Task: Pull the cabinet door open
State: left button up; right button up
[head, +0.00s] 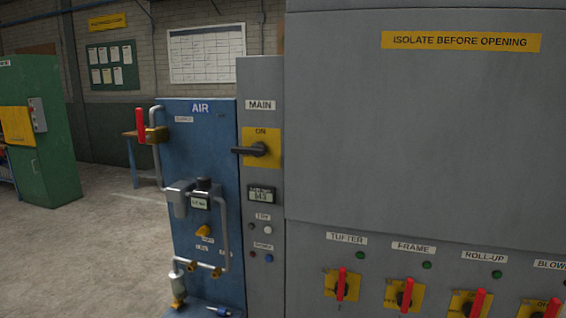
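A large grey cabinet front (420,130) fills the right half of the head view. It looks closed, and its right and lower parts run out of the picture. A yellow label (461,41) on it reads "ISOLATE BEFORE OPENING". I see no pull handle on the part that shows. To its left is a narrow grey column (262,210) marked MAIN. Its black rotary handle (256,150) lies about level on a yellow plate marked ON. Neither of my grippers is in view.
Several switches with red handles (407,294) run along the cabinet's lower front. A blue AIR panel (201,150) with pipes and a red lever stands left of the column. A green cabinet (52,160) is farther left. Concrete floor (100,250) is clear between them.

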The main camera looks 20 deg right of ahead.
aim_at(446, 125)
jog(key=z, duration=1.45)
